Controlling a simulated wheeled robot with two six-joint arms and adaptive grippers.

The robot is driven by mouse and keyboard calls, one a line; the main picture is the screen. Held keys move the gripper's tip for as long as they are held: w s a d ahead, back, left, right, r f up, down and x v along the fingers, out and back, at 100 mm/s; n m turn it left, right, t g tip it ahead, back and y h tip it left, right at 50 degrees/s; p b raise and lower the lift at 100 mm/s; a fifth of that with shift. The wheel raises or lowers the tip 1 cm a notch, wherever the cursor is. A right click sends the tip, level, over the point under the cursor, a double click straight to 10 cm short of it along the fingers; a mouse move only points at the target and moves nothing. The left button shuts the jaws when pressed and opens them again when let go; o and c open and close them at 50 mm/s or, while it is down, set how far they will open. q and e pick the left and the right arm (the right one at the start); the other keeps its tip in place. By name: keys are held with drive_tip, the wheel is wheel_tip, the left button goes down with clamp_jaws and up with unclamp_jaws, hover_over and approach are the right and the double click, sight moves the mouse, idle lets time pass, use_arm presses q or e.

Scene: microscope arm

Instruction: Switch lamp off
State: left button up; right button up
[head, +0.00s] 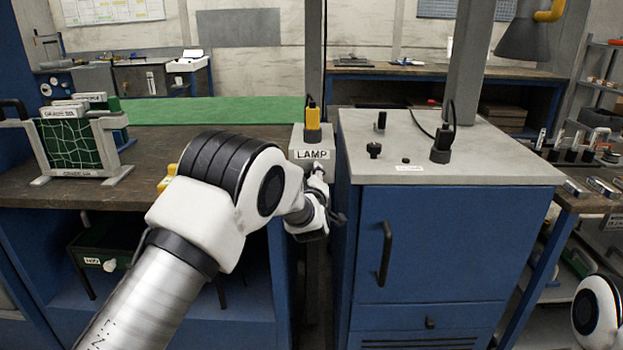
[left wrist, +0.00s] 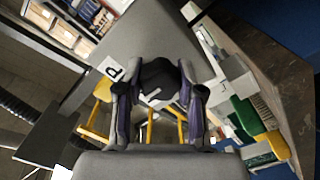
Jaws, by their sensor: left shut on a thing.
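The grey lamp box (head: 298,144) with a LAMP label stands between the workbench and the blue cabinet. A yellow and black plug with a cable sits on its top. My left gripper (head: 322,200) is just below and in front of the label, mostly hidden behind my own arm and wrist. In the left wrist view the fingers (left wrist: 158,92) are closed on a dark part at the box front, seemingly the lamp switch; its position cannot be told. Part of the label (left wrist: 111,70) shows beside them. My right gripper is out of view.
The blue cabinet (head: 430,245) with a grey top is close on the right. The workbench (head: 160,170) on the left carries a rack (head: 85,140) and a green mat (head: 210,110). A grey post rises behind the lamp box. Free floor shows little.

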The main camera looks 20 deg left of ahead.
use_arm(q)
drive_tip(key=shift+f, duration=0.15)
drive_tip(key=o, duration=1.1)
drive_tip(key=shift+o, duration=0.2)
drive_tip(key=shift+s, duration=0.1)
drive_tip(key=v, duration=1.2)
